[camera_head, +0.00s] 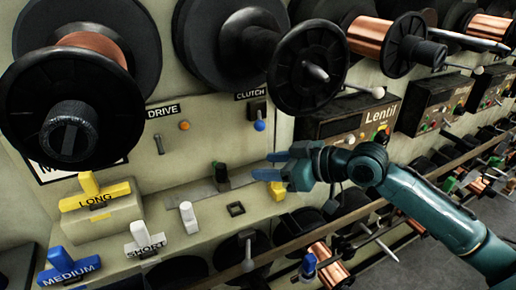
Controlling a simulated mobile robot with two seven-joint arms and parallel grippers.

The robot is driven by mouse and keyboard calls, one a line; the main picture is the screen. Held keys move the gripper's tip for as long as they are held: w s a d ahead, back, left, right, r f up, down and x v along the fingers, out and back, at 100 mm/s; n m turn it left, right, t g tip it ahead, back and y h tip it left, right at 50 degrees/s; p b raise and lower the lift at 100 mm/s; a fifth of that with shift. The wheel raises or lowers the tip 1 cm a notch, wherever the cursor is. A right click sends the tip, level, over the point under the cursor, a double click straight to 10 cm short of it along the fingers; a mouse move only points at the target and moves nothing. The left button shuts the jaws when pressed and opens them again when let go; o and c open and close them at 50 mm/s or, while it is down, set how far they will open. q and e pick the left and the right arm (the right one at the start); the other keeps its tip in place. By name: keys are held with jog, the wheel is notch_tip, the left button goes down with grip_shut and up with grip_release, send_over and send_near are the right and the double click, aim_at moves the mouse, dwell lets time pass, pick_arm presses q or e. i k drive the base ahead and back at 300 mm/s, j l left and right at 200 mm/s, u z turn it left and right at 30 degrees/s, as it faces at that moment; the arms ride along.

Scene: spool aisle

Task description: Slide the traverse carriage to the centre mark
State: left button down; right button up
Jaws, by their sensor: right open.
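A small dark upright block (221,174), which looks like the traverse carriage, stands on a pale strip (190,190) along the machine's front panel. I cannot make out a centre mark. My right gripper (271,165) comes in from the right, its blue-tipped fingers spread and pointing left. It is empty, and a gap separates it from the dark block. A small yellow piece (277,190) shows just below the fingers; I cannot tell if they touch. My left gripper is not in view.
Handles marked LONG (97,194), SHORT (145,240) and MEDIUM (70,267) sit at lower left. A white peg (188,217) and a square socket (235,209) are on the ledge. Large black spools (308,66) overhang above. A rail (300,243) runs below my arm.

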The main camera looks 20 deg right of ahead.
aim_at(221, 183)
jog(key=k+l, duration=0.35)
jog(key=l, duration=0.2)
jog(key=k+l, duration=0.35)
jog(key=l, duration=0.15)
